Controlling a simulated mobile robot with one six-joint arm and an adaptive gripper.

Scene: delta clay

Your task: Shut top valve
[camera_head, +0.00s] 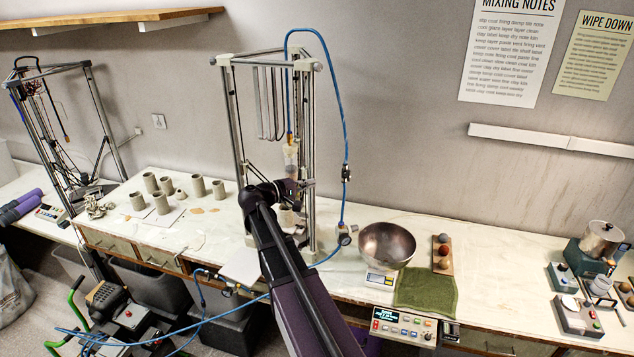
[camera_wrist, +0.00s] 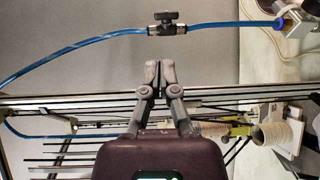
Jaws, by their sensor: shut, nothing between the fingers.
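The top valve (camera_head: 346,174) is a small black inline valve on the blue air hose (camera_head: 336,92), which hangs right of the printer frame. In the wrist view the valve (camera_wrist: 167,28) lies across the top middle, with its black handle upward and hose on both sides. In the head view my gripper (camera_head: 304,184) is by the printer frame, left of the valve.
The metal printer frame (camera_head: 312,150) stands close around my gripper. A pressure gauge (camera_head: 345,239) sits lower on the hose. A second valve (camera_head: 229,290) is near the table front. A metal bowl (camera_head: 387,246) stands right of the frame. Several clay cups (camera_head: 197,188) stand left.

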